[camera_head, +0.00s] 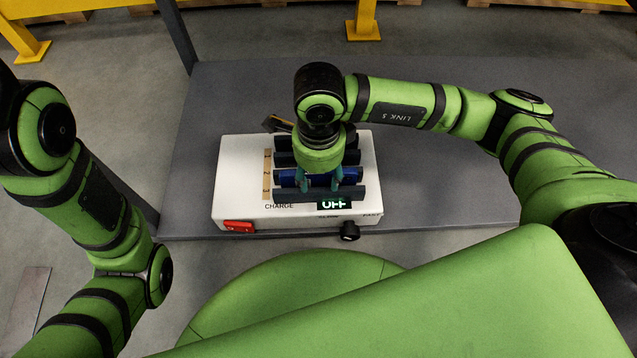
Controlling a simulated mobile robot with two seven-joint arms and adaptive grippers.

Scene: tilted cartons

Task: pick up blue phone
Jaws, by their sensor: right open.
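The blue phone (288,178) lies in a slot of the white charging box (235,180), between dark slot bars. My right gripper (320,181) points down over the box from above, with its fingertips at the blue phone. Its jaws are open, and the gripper body hides the phone's middle. I cannot tell whether the fingers touch the phone. My left arm (115,215) shows at the left, but its gripper is not in view.
A dark object (276,124) shows behind the box. The grey table (430,180) has free room on the right.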

